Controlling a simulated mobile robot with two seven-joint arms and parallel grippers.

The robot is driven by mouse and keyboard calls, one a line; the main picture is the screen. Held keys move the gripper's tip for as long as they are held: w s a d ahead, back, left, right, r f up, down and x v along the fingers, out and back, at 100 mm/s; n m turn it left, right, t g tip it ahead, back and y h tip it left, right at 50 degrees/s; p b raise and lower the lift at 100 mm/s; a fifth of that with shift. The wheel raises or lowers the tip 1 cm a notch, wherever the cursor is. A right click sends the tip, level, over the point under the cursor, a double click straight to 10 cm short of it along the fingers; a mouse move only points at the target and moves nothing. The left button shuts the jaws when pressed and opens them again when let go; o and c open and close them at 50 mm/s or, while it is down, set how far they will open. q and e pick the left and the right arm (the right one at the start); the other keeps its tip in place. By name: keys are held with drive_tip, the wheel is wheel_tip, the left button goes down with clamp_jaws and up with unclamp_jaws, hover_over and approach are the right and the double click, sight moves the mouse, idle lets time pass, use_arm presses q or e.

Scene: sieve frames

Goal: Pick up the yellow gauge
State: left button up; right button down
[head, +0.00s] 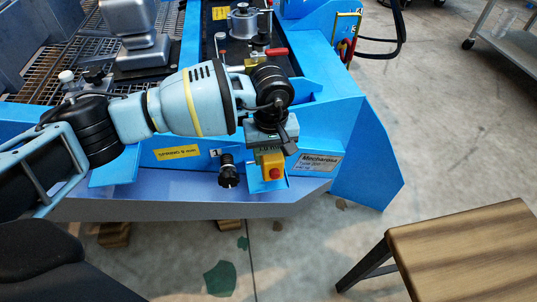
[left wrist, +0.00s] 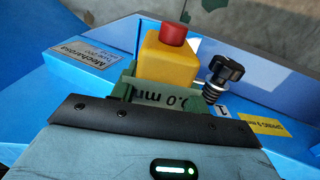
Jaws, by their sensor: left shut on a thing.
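My left gripper (head: 270,138) points down at the front right of the blue machine. It is shut on a green block (left wrist: 209,96) with a pale label ending in "mm"; the block's green also shows in the head view (head: 264,149). Much of the block is hidden by the gripper. A small yellow piece (head: 251,65) lies behind the gripper, partly covered; I cannot tell whether it is the yellow gauge. No clearly yellow gauge shows in the left wrist view. My right gripper is in neither view.
A yellow box with a red button (head: 274,168) stands just beyond the held block in the left wrist view (left wrist: 168,62). A black knob (head: 229,172) sticks out beside it. The blue machine (head: 345,125) has raised walls. A wooden stool (head: 470,250) stands at lower right.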

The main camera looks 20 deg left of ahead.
use_arm(q)
drive_tip(key=s+d+r+p, duration=0.1)
drive_tip(key=s+d+p, duration=0.3)
drive_tip(key=s+d, duration=0.5)
drive_tip(key=s, duration=0.3)
drive_tip(key=shift+d, duration=0.2)
